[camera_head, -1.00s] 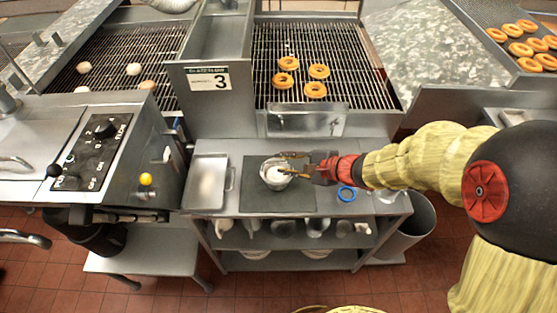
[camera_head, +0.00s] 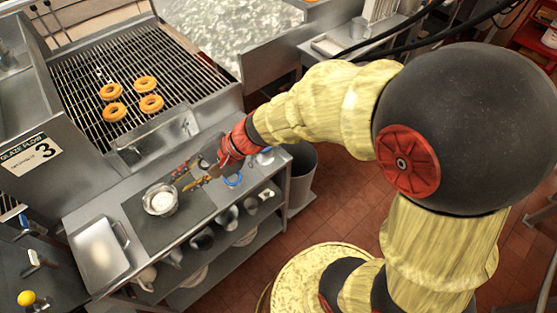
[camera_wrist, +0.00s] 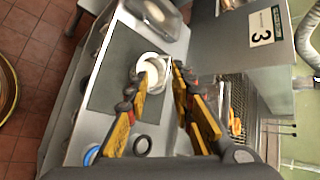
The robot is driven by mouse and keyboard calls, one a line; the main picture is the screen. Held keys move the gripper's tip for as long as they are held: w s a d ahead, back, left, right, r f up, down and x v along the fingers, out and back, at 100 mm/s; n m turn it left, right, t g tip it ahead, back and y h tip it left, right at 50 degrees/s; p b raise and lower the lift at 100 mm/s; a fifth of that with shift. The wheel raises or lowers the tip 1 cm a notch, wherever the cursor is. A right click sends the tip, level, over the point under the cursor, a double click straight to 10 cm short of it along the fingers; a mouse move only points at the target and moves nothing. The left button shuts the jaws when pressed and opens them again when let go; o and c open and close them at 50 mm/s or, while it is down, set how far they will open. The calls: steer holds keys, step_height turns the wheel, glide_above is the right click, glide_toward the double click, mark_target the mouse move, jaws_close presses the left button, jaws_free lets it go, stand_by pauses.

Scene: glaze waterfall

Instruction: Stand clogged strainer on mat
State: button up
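The strainer (camera_head: 161,200) is a round metal bowl with white matter inside. It stands upright on the dark grey mat (camera_head: 165,231) on the metal bench. In the wrist view the strainer (camera_wrist: 153,68) shows just past my fingertips, on the mat (camera_wrist: 107,85). My gripper (camera_head: 183,178) is at the strainer's upper right in the head view, its yellow-and-black fingers spread with nothing seen held. In the wrist view a gap separates the fingers of my gripper (camera_wrist: 158,80). I cannot tell whether a fingertip touches the rim.
A shallow metal tray (camera_head: 100,252) lies left of the mat. A blue ring (camera_head: 233,181) lies to its right. A shelf below holds several metal vessels (camera_head: 203,240). Behind the bench is a grate with doughnuts (camera_head: 151,103). A grey bin (camera_head: 301,168) stands at the bench's right end.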

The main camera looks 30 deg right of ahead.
steer(key=s+d+r+n+t+h, duration=0.1)
steer(key=s+d+r+n+h, duration=0.3)
steer(key=d, duration=0.6)
steer(key=s+d+r+n+t+h, duration=0.1)
steer(key=s+d+r+n+h, duration=0.4)
steer(key=s+d, duration=0.5)
step_height(320, 180, up, 3)
steer(key=shift+d+f+h, duration=0.15)
steer(key=shift+d+h, duration=0.25)
steer(key=shift+d, duration=0.35)
steer(key=shift+a, duration=0.15)
